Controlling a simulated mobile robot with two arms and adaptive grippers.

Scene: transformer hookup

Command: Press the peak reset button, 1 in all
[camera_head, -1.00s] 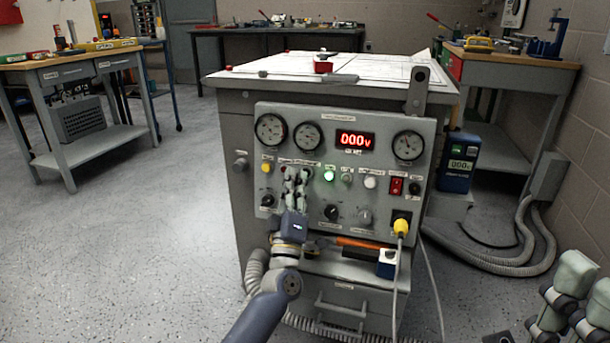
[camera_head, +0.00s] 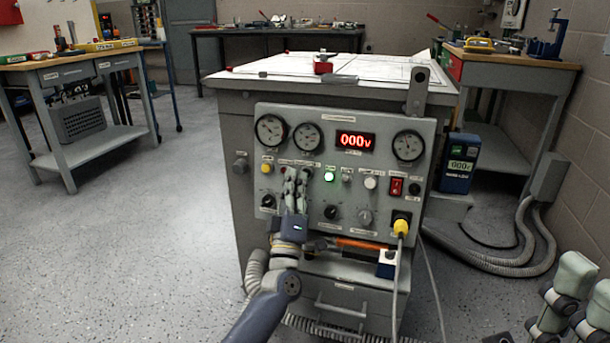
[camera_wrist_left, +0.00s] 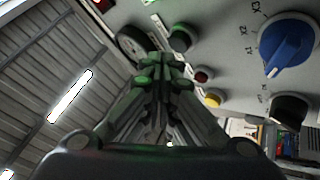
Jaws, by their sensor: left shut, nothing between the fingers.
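The control panel (camera_head: 385,130) on the front of the cabinet carries several small buttons and lamps in a row. They include a yellow button (camera_head: 267,168), a lit green one (camera_head: 329,176) and a white one (camera_head: 370,182). The labels are too small to read, so I cannot tell which is the peak reset button. My left gripper (camera_head: 297,172) is shut and empty, its tips in front of this row, between the yellow and green ones. In the left wrist view its fingertips (camera_wrist_left: 163,62) are beside a dark button (camera_wrist_left: 181,38); contact is unclear. My right gripper (camera_head: 566,298) is partly visible at lower right.
Gauges and a red 000V display (camera_head: 355,141) sit above the row; knobs (camera_head: 331,212) and a yellow plug (camera_head: 402,226) sit below. An orange-handled tool (camera_head: 358,243) lies on a ledge under the panel. Floor is clear to the left.

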